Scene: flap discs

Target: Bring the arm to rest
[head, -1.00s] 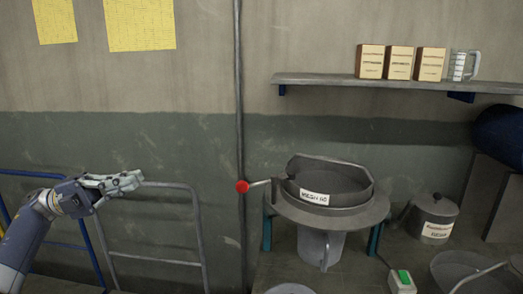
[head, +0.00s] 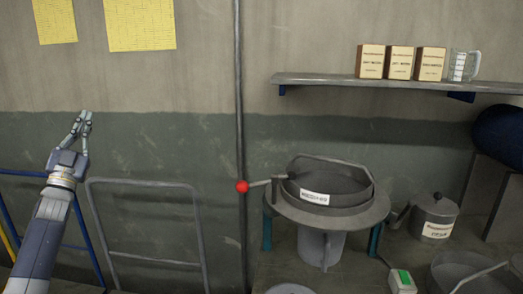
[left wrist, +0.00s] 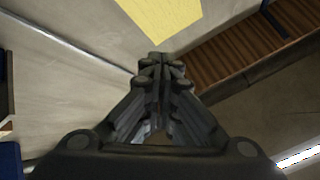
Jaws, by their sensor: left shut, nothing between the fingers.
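My left gripper (head: 84,118) is raised at the left of the head view, its fingers pointing up in front of the wall. It is apart from every object and holds nothing. In the left wrist view my left gripper (left wrist: 160,62) shows its two fingers brought together, with nothing between them. My right gripper is in neither view.
A grey bench at the right bears a round sieve (head: 330,187) with a red-knobbed lever (head: 243,187), a lidded pot (head: 434,215) and bowls. A shelf (head: 400,82) holds boxes and a jug. A metal rail frame (head: 145,182) stands near my left arm.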

